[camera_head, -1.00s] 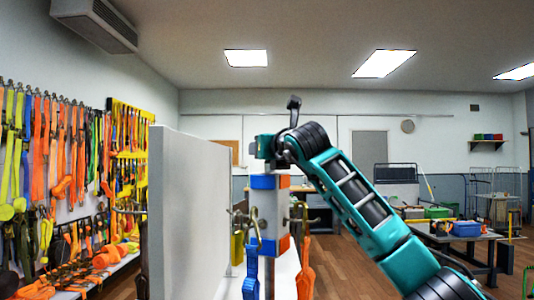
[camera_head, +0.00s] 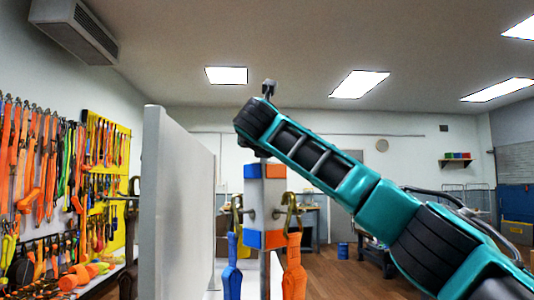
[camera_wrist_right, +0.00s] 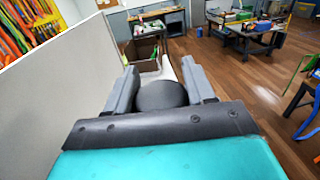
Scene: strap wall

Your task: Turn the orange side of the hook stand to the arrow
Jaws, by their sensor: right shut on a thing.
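The hook stand (camera_head: 273,203) is upright in the middle of the head view, beside a grey panel. One corner faces me: its left face has blue bands and its right face orange bands, in similar width. A blue strap (camera_head: 232,268) hangs from a hook on the left, an orange strap (camera_head: 294,268) from a hook on the right. My right gripper (camera_wrist_right: 160,82) is shut on a dark round knob (camera_wrist_right: 160,97), with a finger on each side; in the head view it is above the stand, mostly hidden by my wrist. No arrow is visible. My left gripper is out of view.
The tall grey panel (camera_head: 180,210) stands close to the left of the stand. Straps and hooks fill the wall (camera_head: 40,160) and a yellow rack (camera_head: 107,165) at left. Open wooden floor (camera_head: 345,275) lies behind, partly covered by my right arm.

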